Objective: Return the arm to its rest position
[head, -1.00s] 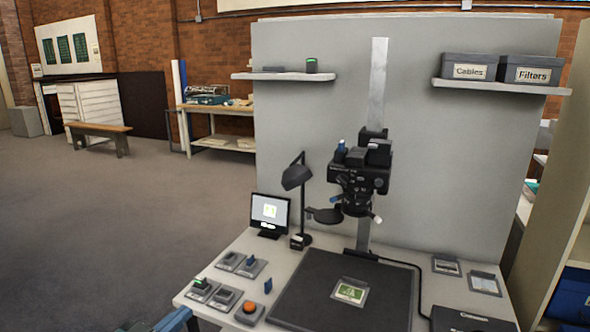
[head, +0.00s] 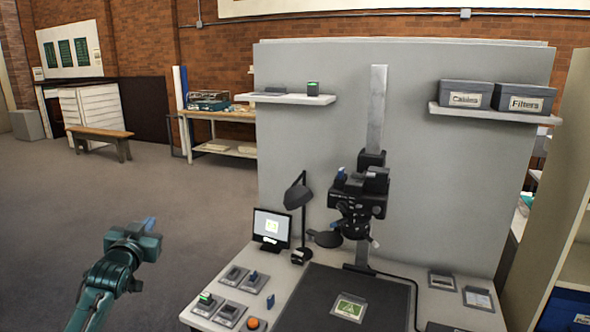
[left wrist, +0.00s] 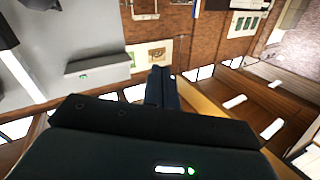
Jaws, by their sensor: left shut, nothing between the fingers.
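My left gripper (head: 150,223) is raised at the lower left of the head view, out over the floor to the left of the table. Its fingers are shut with nothing between them. In the left wrist view its closed dark fingers (left wrist: 162,88) stand in front of the far room, touching nothing. My right gripper is in neither view.
The grey-white table (head: 232,283) carries a black copy stand base (head: 315,300) with a green-marked card (head: 350,308), a camera (head: 358,200), a lamp (head: 298,195) and a small monitor (head: 271,227). A grey panel (head: 310,140) stands behind. Open floor (head: 195,200) lies left.

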